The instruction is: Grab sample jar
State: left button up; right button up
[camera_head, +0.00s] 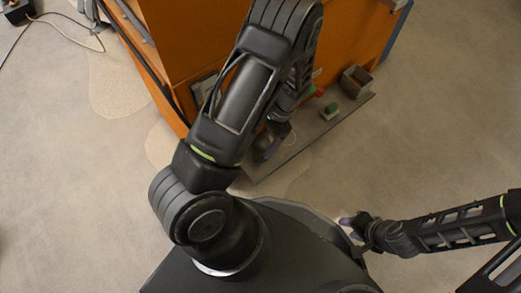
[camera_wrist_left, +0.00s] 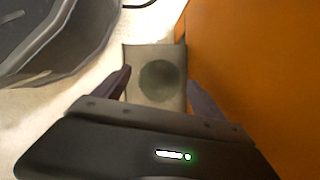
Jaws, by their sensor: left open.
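In the left wrist view, a dark grey-green round shape (camera_wrist_left: 161,81) lies between and beyond my left gripper's fingertips. It may be the sample jar from above, but it is too blurred to be sure. It sits at the end of a grey ledge (camera_wrist_left: 140,53). In the head view, the left gripper (camera_head: 267,151) is partly hidden by my arm, low over the ledge's near end. My right gripper (camera_head: 345,223) is at the lower right; its fingers are too small to read.
A large orange cabinet (camera_head: 190,45) stands behind the grey ledge (camera_head: 290,147); its orange side (camera_wrist_left: 255,80) is close to my left gripper's right finger. The ledge also holds a brown open box (camera_head: 355,80), a green item (camera_head: 330,111) and a red item (camera_head: 319,92). Floor on the right is clear.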

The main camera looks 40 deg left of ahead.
pick_arm(q)
jog(key=shift+c, duration=0.4)
grip_shut()
dwell(0.8)
